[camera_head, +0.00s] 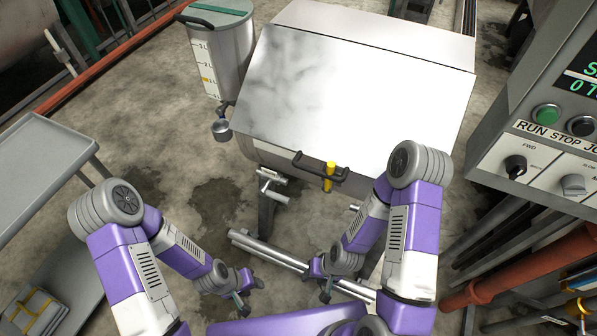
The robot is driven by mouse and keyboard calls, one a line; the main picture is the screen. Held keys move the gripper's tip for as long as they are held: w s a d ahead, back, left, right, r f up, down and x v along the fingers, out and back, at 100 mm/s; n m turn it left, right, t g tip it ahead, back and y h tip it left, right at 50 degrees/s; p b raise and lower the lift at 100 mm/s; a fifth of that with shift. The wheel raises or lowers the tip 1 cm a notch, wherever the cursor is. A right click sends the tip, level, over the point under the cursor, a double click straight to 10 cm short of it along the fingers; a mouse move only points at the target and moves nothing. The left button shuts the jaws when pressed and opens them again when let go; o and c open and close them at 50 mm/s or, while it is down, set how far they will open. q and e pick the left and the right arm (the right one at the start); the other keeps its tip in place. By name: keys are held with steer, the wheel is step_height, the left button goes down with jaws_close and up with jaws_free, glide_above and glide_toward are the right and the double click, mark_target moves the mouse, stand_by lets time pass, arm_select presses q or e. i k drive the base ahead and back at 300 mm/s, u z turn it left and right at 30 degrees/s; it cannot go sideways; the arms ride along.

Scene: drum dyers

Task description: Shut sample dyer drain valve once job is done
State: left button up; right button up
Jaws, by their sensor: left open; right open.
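The sample dyer (350,85) is a steel machine with a sloped lid in the upper middle of the head view. A black bar handle (305,162) with a yellow piece (329,176) is on its front edge. Below it, a silver T-shaped fitting (270,184) sticks out; it may be the drain valve, but I cannot tell whether it is open or shut. My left gripper (249,292) is open and empty, low and below this fitting. My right gripper (321,284) is open and empty, below the yellow piece. Neither touches the dyer.
A control panel (540,140) with RUN/STOP lettering, a green button and knobs stands at right. A marked steel tank (226,60) stands left of the dyer. A grey cart (40,160) is at left. Pipes (540,262) run at lower right. Wet concrete floor lies between.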

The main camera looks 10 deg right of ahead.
mark_target(263, 192)
steer(key=z, duration=1.15)
steer(key=k, duration=0.7)
steer(key=u, duration=1.15)
steer(key=i, duration=0.5)
steer(key=u, duration=0.05)
